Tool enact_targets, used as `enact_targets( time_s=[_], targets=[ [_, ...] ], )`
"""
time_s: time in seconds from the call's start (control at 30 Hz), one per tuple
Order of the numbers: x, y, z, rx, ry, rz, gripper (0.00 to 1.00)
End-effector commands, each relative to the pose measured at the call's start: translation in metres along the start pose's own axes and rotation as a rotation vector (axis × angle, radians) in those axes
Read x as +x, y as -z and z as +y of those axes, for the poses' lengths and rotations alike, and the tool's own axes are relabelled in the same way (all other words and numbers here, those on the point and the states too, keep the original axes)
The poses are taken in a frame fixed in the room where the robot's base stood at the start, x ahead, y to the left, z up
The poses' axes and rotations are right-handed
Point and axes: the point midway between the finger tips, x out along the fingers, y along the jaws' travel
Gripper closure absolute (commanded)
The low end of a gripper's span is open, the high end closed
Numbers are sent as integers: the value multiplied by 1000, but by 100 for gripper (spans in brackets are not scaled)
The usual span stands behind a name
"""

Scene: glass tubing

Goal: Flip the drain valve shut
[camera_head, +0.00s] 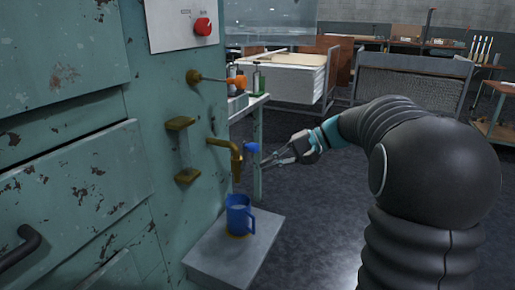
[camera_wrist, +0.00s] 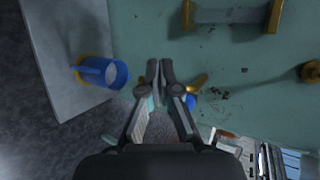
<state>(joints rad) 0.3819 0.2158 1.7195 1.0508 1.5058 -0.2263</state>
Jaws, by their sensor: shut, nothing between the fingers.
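A brass tap (camera_head: 229,150) with a downturned spout sticks out of the green cabinet front; in the wrist view its brass (camera_wrist: 198,84) shows partly behind my fingers. A blue handle (camera_head: 251,147) shows just right of the tap, and a bit of blue shows behind my right finger in the wrist view (camera_wrist: 190,102). I cannot tell the handle's exact angle. My gripper (camera_head: 266,162) is shut and empty, just right of and slightly below the blue handle. I cannot tell whether it touches it.
A blue mug (camera_head: 240,214) stands below the tap on a grey shelf (camera_head: 222,260). A red knob (camera_head: 203,27) is above. Floor to the right is open.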

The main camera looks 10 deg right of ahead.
Motion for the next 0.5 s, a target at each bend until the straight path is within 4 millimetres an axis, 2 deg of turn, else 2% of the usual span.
enact_targets(
  time_s=[0.03, 0.2, 0.33, 0.5],
  targets=[
    [-5, 22, 5, 15, 62, -4, 100],
    [-32, 83, 13, 26, 280, -7, 100],
    [-53, 117, 24, 15, 416, 2, 100],
    [-73, 142, 36, -2, 522, 15, 100]
  ],
)
